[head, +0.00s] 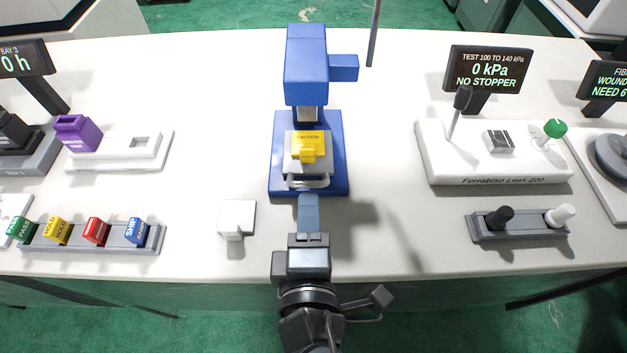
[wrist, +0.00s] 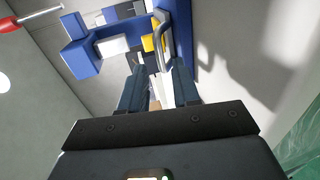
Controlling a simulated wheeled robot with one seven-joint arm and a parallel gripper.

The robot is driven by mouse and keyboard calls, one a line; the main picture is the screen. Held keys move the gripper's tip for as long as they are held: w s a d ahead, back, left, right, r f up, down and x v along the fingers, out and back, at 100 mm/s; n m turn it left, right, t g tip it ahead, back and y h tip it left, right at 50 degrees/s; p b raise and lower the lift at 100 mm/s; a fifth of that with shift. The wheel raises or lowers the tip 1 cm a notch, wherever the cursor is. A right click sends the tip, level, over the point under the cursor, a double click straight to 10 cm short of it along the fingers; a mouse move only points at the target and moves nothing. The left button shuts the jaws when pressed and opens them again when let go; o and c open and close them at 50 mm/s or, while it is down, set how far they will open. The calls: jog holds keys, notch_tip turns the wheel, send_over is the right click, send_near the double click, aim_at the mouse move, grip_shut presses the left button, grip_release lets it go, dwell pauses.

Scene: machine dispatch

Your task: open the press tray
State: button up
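The blue press (head: 306,70) stands upright on the table at the middle of the head view. Its light grey tray (head: 289,147) sits at the front of the blue base and carries a yellow block marked CAUTION (head: 310,146). A metal bar handle (head: 308,183) runs along the tray's front. My gripper (head: 308,200) is just in front of the handle. In the wrist view the two fingers (wrist: 158,75) are apart with nothing gripped, and the handle (wrist: 159,38) shows just beyond the fingertips. I cannot tell whether a finger touches it.
A small white block (head: 237,217) stands left of my gripper. A rack of coloured stamps (head: 90,247) is farther left. A white leak tester (head: 495,165) and a grey holder with two knobs (head: 520,236) are on the right. The table between press and tester is clear.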

aim_at(309, 186)
jog(key=x, duration=0.7)
jog(key=shift+p, duration=0.4)
grip_shut()
